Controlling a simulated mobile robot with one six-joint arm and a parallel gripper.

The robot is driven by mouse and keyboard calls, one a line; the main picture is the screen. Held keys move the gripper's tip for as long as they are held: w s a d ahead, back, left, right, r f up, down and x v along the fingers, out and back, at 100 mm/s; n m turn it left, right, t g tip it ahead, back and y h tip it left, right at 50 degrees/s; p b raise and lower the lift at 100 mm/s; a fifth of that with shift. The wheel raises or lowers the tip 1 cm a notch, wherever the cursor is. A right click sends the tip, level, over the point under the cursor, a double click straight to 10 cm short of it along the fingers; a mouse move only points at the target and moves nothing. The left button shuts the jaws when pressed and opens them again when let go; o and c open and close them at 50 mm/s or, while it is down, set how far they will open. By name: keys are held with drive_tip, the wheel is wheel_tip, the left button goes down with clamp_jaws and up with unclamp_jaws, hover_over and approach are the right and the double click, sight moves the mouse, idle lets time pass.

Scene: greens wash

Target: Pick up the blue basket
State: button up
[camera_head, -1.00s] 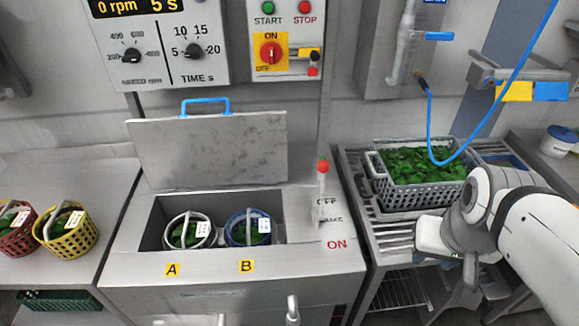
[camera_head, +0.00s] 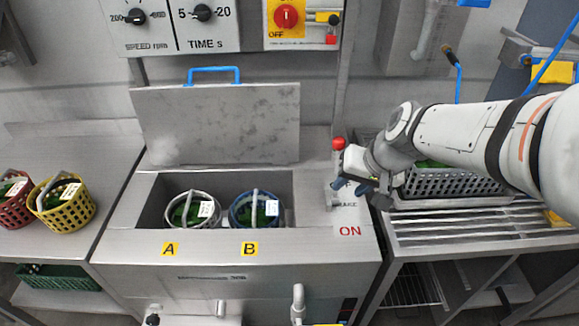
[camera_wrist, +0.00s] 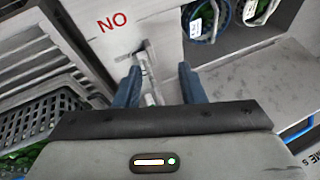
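The blue basket (camera_head: 236,218) stands upright in the right half of the sunken washer well, behind label B (camera_head: 249,249). It has a grey handle, a white tag and dark green leaves inside. In the wrist view the blue basket (camera_wrist: 195,28) is at the top, cut by the frame edge. My gripper (camera_head: 352,184) is right of the well, beside the brake lever. In the wrist view my gripper (camera_wrist: 158,82) is open, its two blue fingers apart. The metal lever (camera_wrist: 149,72) shows between them; contact cannot be told.
A white basket (camera_head: 180,222) stands beside the blue one at A. The raised lid (camera_head: 215,125) is behind the well. The red lever knob (camera_head: 338,143) stands by my gripper. A grey crate (camera_head: 450,183) of greens is right. Yellow (camera_head: 68,216) and red (camera_head: 13,213) baskets are left.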

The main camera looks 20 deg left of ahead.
drive_tip(key=y+b, duration=0.2)
drive_tip(key=b, duration=0.4)
approach(256, 202)
drive_tip(key=shift+g+y, duration=0.3)
drive_tip(key=shift+g, duration=0.1)
drive_tip(key=x, duration=0.4)
drive_tip(key=b+x, duration=0.1)
drive_tip(key=x, duration=0.3)
drive_tip(key=b+x, duration=0.1)
drive_tip(key=x, duration=0.3)
drive_tip(key=shift+w+d+f, duration=0.1)
drive_tip(key=shift+w+f, duration=0.15)
drive_tip(key=shift+w, duration=0.05)
drive_tip(key=shift+c, duration=0.5)
clamp_jaws()
